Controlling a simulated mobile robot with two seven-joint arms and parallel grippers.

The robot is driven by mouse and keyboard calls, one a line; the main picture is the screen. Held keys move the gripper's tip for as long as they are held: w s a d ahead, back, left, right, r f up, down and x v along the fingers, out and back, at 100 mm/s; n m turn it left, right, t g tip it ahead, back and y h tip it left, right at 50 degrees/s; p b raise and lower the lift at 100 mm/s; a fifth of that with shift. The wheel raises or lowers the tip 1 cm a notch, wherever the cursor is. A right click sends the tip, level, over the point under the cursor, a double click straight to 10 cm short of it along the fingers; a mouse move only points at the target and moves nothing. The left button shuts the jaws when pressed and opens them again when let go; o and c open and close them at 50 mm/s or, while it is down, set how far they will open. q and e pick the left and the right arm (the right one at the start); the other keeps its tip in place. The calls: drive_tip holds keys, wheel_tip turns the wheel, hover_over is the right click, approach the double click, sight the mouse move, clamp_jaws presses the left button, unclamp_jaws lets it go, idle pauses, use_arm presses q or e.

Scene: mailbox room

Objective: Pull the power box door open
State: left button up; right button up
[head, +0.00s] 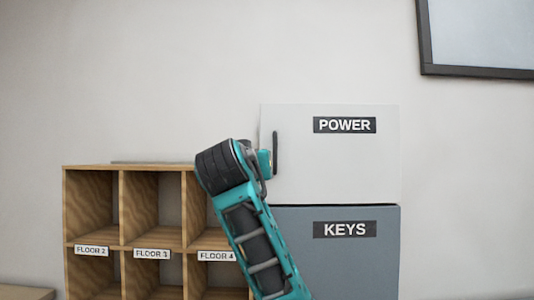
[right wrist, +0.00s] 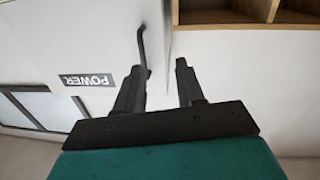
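The power box (head: 345,160) is a white wall box labelled POWER with a dark vertical handle (head: 275,153) near its left edge. Its door looks shut or nearly so; I cannot tell which. My right arm rises from below in the head view, its wrist just left of the handle, hiding most of the gripper. In the right wrist view, turned upside down, my right gripper (right wrist: 159,66) is open. The handle (right wrist: 143,50) reaches down to the inner side of the left-hand finger; I cannot tell if they touch. My left gripper is not in view.
A blue-grey KEYS box (head: 345,265) sits directly below the power box. A wooden shelf (head: 121,210) with floor labels stands to the left, close behind my arm. A dark-framed board (head: 480,72) hangs at the upper right. The wall between is bare.

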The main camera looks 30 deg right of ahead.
drive_tip(key=m+h, duration=0.1)
drive_tip(key=m, duration=0.1)
approach(275, 141)
drive_tip(key=a+v, duration=0.1)
drive_tip(key=v, duration=0.3)
drive_tip(key=shift+g, duration=0.3)
drive_tip(key=p+x, duration=0.3)
drive_tip(key=x, duration=1)
drive_tip(key=shift+w+d+r, duration=0.15)
drive_tip(key=shift+d+r, duration=0.05)
drive_tip(key=shift+d, duration=0.1)
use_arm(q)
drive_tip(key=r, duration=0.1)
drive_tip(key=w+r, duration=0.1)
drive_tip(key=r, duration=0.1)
use_arm(e)
clamp_jaws()
